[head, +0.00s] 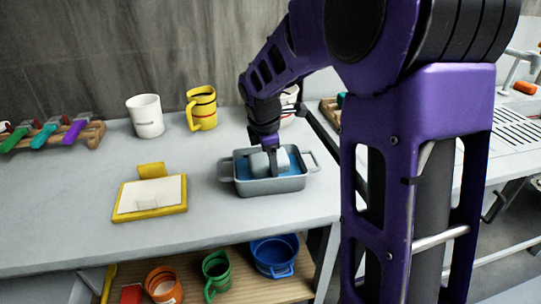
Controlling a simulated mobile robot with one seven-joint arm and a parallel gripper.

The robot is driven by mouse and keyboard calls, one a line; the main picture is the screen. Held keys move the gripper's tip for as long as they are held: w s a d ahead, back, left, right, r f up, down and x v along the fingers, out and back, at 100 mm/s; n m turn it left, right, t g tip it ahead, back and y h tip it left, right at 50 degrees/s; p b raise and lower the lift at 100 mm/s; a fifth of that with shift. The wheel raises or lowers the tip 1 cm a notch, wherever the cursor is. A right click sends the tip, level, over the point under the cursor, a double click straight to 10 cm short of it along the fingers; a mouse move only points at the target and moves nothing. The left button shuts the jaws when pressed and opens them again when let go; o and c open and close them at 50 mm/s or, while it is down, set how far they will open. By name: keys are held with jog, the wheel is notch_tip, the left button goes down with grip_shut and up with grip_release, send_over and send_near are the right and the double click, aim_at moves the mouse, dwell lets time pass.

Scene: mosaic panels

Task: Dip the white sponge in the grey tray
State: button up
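The grey tray (270,185) stands on the light table in the head view, with a handle at each end and blue liquid or a blue floor inside. The white sponge (259,164) is inside the tray's outline, low over the blue. My gripper (272,163) points down into the tray from above. One dark finger shows against the near side of the sponge, and the gripper appears shut on it. The far finger is hidden. Whether the sponge touches the blue cannot be told for sure.
A white mug (146,116) and yellow mug (203,108) stand behind. A wooden rack (95,131) is far left. Several cups stand below.

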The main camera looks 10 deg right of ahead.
jog(key=shift+a, duration=0.15)
dwell(0.4)
jog(key=shift+a, duration=0.65)
jog(key=shift+d, duration=0.1)
jog(key=shift+d+p, duration=0.45)
jog(key=shift+d, duration=0.25)
jog(key=shift+a, duration=0.15)
jog(key=shift+a, duration=0.6)
